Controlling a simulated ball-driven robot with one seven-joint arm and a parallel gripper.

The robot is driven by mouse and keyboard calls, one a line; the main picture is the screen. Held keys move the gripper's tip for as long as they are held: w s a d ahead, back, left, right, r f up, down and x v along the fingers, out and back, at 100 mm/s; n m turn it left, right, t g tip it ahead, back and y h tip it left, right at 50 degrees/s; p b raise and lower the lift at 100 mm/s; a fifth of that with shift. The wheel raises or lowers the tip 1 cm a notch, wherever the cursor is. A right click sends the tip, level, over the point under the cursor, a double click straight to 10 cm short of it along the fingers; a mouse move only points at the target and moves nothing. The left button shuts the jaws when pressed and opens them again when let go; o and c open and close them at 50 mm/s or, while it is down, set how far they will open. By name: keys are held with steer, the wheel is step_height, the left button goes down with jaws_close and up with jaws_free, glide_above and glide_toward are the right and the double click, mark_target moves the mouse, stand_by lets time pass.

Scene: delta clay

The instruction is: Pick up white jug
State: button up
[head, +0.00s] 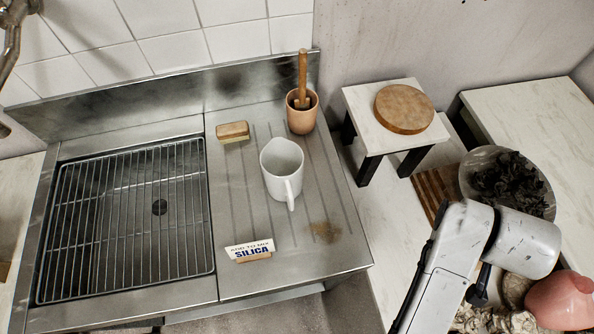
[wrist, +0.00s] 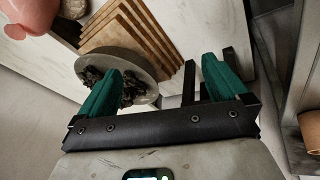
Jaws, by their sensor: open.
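The white jug (head: 282,172) stands upright on the ribbed metal drainboard (head: 232,215) in the middle of the head view. Its handle points toward the front, and its top is open. In the wrist view my gripper (wrist: 160,85) has its two green fingers spread wide, with nothing held between them. My arm shows at the lower right of the head view, well to the right of the jug and apart from it. The fingertips are not clearly visible in the head view. I do not see the jug in the wrist view.
A terracotta pot with a wooden tool (head: 302,110) stands behind the jug. A brush (head: 233,131) and a silica sign (head: 250,250) lie nearby. A sink with a rack (head: 130,215) is left. A small stand (head: 362,110) and a bowl of dark scraps (head: 480,160) are right.

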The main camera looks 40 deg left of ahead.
steer(key=w+a+r+n, duration=0.1)
steer(key=w+a, duration=0.1)
steer(key=a, duration=0.4)
steer(key=w+a+r+n, duration=0.1)
steer(key=a+r+n, duration=0.1)
steer(key=a, duration=0.4)
steer(key=n+g+y, duration=0.1)
steer(key=n+g, duration=0.3)
steer(key=n, duration=0.2)
glide_toward(285, 181)
steer(key=w+a, duration=0.3)
step_height(285, 181, down, 11)
steer(key=b, duration=0.1)
steer(key=shift+w+f, duration=0.1)
steer(key=shift+c, duration=0.2)
steer(key=c, duration=0.9)
steer(key=shift+c, duration=0.2)
